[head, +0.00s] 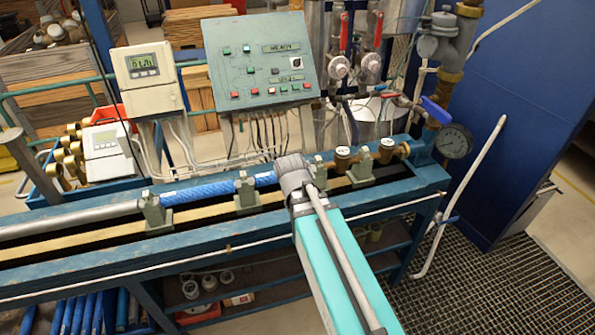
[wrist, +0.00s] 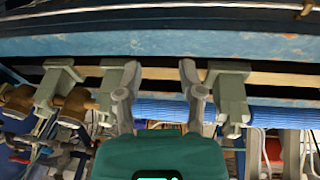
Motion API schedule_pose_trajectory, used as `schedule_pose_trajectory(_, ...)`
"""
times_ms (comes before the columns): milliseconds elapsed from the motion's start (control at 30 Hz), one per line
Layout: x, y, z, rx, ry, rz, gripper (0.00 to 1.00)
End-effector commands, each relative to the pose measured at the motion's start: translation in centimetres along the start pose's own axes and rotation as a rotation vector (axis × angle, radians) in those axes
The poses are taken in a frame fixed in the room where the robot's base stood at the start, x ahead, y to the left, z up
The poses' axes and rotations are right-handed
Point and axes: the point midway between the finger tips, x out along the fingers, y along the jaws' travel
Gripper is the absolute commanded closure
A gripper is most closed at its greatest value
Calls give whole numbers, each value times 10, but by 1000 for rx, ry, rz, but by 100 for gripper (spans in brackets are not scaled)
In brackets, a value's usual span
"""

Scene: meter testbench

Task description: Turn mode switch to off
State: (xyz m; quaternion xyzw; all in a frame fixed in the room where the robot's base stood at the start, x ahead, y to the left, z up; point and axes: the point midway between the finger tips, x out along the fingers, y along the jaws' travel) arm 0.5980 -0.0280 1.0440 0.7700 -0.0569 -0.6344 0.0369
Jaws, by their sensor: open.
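The grey-green control panel (head: 226,45) stands behind the bench in the head view. The mode switch, probably the black knob on a white plate (head: 296,62), is at the panel's upper right; its exact setting is too small to read. In the head view my arm reaches up from the bottom to the bench rail, below and in front of the panel, and its fingers are hidden. In the wrist view my gripper (wrist: 159,92) is open and empty, its two fingers apart in front of the bench clamps. The switch cannot be made out in the wrist view.
The blue bench (head: 100,263) carries clamps, a blue hose (head: 207,191) and brass fittings (head: 386,151). A meter display box (head: 148,92) stands left of the panel. Pipes with red-handled valves (head: 343,32) and a pressure gauge (head: 454,141) stand to the right. Cables hang below the panel.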

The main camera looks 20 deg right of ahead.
Motion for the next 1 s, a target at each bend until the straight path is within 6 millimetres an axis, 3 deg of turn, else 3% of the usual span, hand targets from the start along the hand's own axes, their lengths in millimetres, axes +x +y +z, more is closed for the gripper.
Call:
schedule_pose_trajectory(33, 0, -7, 19, -5, -47, -32, 50)
schedule_pose_trajectory(100, -1, -14, 36, -13, -102, -69, 50)
schedule_pose_trajectory(300, -5, -25, 60, -27, -186, -128, 50)
schedule_pose_trajectory(1000, -5, -26, 61, -28, -193, -132, 50)
